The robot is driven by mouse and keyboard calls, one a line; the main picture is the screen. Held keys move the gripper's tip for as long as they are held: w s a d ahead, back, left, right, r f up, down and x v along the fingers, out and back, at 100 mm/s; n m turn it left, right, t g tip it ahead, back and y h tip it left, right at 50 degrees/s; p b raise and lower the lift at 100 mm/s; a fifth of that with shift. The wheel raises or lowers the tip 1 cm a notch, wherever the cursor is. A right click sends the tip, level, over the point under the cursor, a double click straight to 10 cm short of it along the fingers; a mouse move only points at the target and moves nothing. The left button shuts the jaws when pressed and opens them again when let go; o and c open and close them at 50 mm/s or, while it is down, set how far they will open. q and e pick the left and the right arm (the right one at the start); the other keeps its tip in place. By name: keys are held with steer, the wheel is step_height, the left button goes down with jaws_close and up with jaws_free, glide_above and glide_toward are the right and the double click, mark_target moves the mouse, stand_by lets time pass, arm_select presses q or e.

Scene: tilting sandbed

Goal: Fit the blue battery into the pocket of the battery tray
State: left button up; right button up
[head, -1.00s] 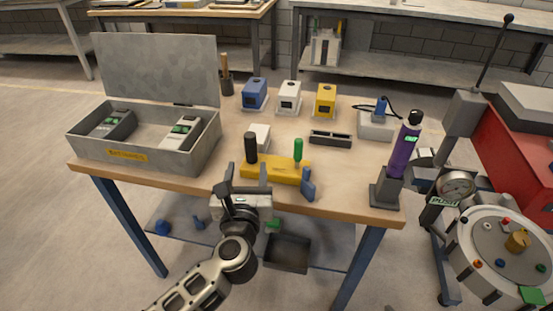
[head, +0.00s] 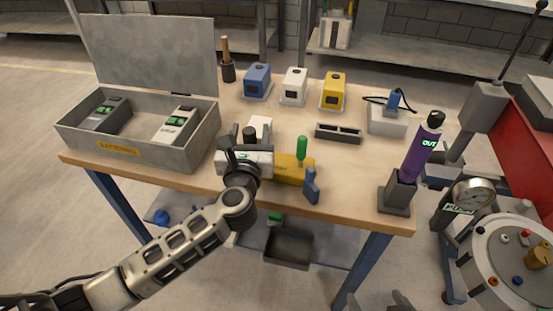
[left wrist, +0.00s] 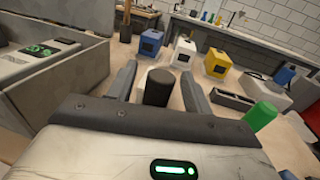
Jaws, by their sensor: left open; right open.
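A blue boxy unit (head: 257,80) stands on a light base at the back of the table, and also shows in the left wrist view (left wrist: 151,43). A smaller blue piece (head: 393,98) stands in a white block at the back right; I cannot tell which is the battery. A dark tray with slots (head: 338,133), possibly the battery tray, lies right of the table's middle. My left gripper (head: 246,142) is open at the front of the table. In the left wrist view a black cylinder (left wrist: 158,87) shows between its fingers.
A grey lidded box marked batteries (head: 118,150) stands at left. A yellow block (head: 293,168) holds a green-handled tool (head: 302,149). White (head: 294,84) and yellow (head: 333,90) units stand at the back. A purple cylinder (head: 420,152) stands front right.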

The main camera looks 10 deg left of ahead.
arm_select(q)
steer(key=shift+s, duration=0.15)
steer(key=shift+c, duration=0.3)
jaws_close()
steer(key=shift+r, duration=0.1)
steer(key=shift+r, duration=0.1)
